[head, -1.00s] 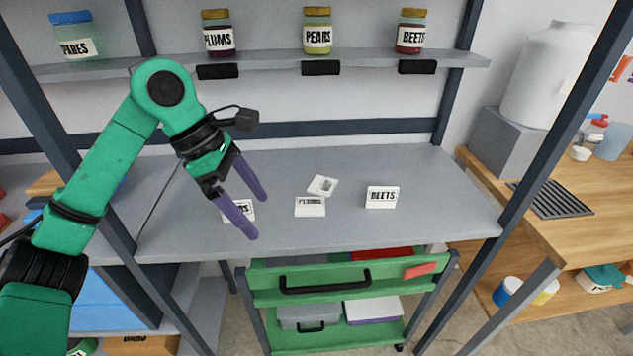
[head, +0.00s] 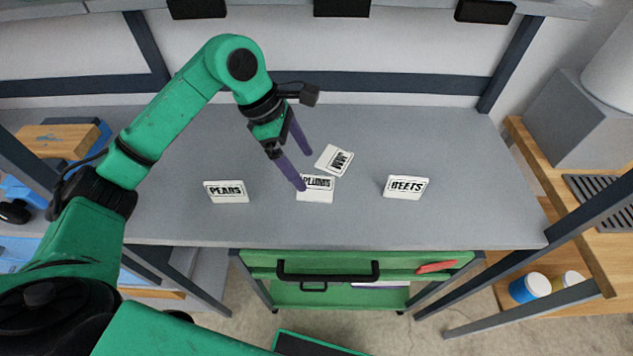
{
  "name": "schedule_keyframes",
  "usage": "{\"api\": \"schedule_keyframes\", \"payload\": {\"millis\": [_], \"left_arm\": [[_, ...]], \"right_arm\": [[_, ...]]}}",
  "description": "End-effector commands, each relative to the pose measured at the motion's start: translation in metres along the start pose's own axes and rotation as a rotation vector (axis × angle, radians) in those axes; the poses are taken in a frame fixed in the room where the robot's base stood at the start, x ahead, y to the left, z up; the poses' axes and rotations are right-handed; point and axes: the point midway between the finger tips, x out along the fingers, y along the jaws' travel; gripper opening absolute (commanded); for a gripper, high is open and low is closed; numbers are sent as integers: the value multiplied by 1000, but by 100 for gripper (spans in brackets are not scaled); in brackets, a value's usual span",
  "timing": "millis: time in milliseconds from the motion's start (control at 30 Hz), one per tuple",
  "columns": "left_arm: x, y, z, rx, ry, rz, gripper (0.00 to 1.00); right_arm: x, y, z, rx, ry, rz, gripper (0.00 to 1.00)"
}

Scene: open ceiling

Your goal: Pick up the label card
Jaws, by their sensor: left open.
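Several white label cards are on the grey shelf. The PEARS card (head: 226,192) stands at the left and the BEETS card (head: 406,187) at the right. The PLUMS card (head: 316,192) is in the middle, and a card that seems to read JAM (head: 334,160) lies tilted just behind it. My left gripper (head: 305,170) is open and empty, its two purple fingers spread. In the picture the nearer fingertip overlaps the left edge of the PLUMS card; I cannot tell whether it touches. The farther fingertip is left of the JAM card. My right gripper is not in view.
A grey shelf (head: 480,215) has free room between the cards and at its right end. Dark uprights (head: 511,62) frame it. A green drawer cart (head: 330,296) stands below. A wooden counter (head: 570,205) is at the right, a wooden block (head: 57,140) at the left.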

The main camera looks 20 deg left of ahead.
Motion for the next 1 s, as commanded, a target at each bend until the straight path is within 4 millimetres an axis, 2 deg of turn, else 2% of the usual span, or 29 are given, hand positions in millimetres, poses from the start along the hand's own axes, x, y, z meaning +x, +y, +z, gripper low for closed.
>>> {"api": "schedule_keyframes", "payload": {"millis": [167,300,500,533,667,700,1000], "left_arm": [[26,-3,0,-2,0,-6,98],[50,-2,-1,-1,0,-1,98],[54,-1,-2,-1,0,3,98],[54,-1,-2,-1,0,3,94],[54,-1,-2,-1,1,2,44],[54,-1,-2,-1,1,2,29],[51,-1,-1,0,0,3,28]], "right_arm": [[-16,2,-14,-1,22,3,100],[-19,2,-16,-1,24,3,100],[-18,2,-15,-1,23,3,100],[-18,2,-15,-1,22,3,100],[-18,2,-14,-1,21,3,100],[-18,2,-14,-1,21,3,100],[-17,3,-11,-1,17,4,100]]}}
